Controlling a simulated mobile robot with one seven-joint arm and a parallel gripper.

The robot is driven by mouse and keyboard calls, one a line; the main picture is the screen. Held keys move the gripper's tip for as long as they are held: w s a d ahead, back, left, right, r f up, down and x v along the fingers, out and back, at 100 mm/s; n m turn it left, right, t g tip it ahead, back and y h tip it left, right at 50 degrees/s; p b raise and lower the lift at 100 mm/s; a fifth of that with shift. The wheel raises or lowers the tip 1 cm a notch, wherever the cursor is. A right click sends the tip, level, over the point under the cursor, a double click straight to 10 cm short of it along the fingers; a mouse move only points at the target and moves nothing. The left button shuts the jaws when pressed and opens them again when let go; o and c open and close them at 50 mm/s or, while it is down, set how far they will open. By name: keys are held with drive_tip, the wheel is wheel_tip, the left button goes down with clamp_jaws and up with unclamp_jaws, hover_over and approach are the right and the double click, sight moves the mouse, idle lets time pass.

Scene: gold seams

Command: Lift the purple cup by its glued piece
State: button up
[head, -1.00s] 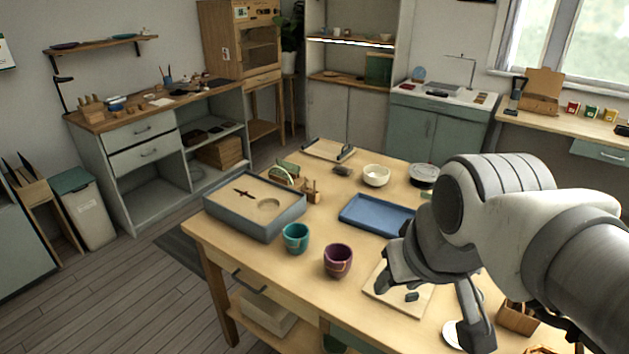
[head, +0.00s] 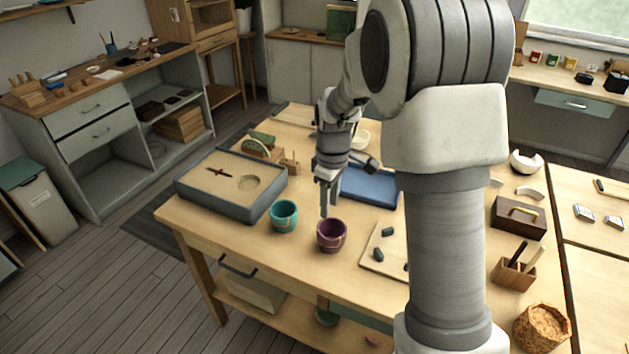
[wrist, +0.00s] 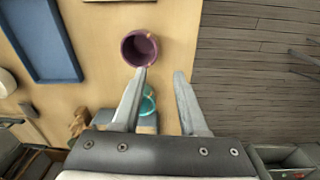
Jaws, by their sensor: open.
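The purple cup (head: 331,236) stands upright on the wooden table, with gold seam lines on its side. In the wrist view the purple cup (wrist: 139,48) shows from above, its mouth open, just beyond the left fingertip, with a pale gold mark on its rim. My gripper (head: 328,200) points down above and beside the cup in the head view. In the wrist view my gripper (wrist: 160,74) is open and empty, its fingers apart. I cannot tell which piece of the cup is the glued one.
A teal cup (head: 284,216) stands left of the purple cup. A sand tray (head: 200,200) lies farther left, a blue tray (head: 368,190) behind, and a board with dark pieces (head: 372,262) to the right. The table's front edge is close to the cups.

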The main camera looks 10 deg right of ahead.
drive_tip(key=n, duration=0.1)
approach(327, 238)
drive_tip(key=shift+w+g, duration=0.3)
drive_tip(key=shift+f+b, duration=3.05)
drive_tip(key=shift+f, duration=1.4)
clamp_jaws()
